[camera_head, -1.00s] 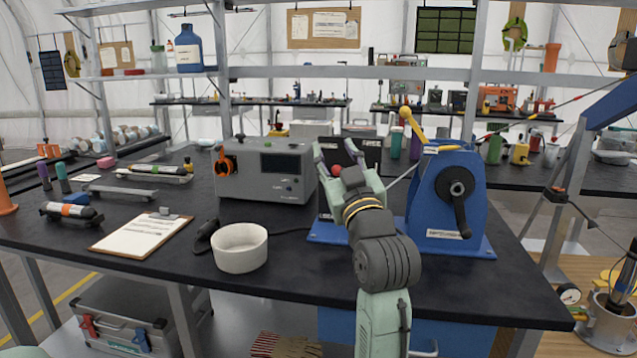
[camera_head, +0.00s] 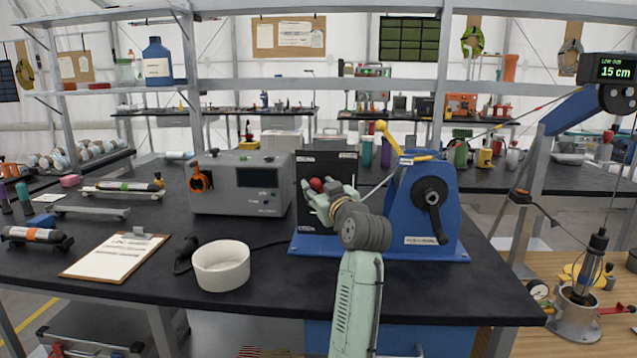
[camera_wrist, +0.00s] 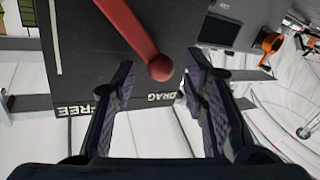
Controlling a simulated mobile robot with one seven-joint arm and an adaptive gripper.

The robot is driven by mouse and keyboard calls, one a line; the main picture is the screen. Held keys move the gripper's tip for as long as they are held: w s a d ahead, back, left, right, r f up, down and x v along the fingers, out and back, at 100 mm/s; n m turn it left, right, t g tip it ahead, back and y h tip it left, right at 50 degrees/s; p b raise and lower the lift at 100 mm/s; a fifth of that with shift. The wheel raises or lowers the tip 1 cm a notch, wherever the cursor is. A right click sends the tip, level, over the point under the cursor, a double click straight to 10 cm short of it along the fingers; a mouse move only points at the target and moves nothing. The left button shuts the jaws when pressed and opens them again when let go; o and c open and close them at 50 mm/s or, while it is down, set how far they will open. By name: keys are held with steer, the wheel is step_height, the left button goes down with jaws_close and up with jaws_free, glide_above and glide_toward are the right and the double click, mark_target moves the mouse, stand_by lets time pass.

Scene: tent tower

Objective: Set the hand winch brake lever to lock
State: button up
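The blue hand winch (camera_head: 425,205) stands on the black bench, with a black crank on its face and a yellow lever on top. A black panel (camera_head: 312,165) stands at its left. The panel's red brake lever (camera_wrist: 130,32) ends in a round red knob (camera_wrist: 160,68), beside the upside-down label DRAG (camera_wrist: 163,97). The label FREE (camera_wrist: 73,108) is to its left; no lock label shows. My gripper (camera_wrist: 160,80) is open, its fingers on either side of the knob's end; I cannot tell if they touch it. In the head view my gripper (camera_head: 318,200) partly covers the panel.
A grey instrument box (camera_head: 240,185) stands left of the panel. A white bowl (camera_head: 221,265) and a clipboard (camera_head: 115,256) lie nearer the front edge. A display (camera_head: 614,70) at upper right reads 15 cm. A cable-hung probe (camera_head: 590,262) is at far right.

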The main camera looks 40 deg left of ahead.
steer(key=shift+w+a, duration=0.2)
steer(key=shift+a, duration=0.25)
jaws_close()
stand_by(0.3)
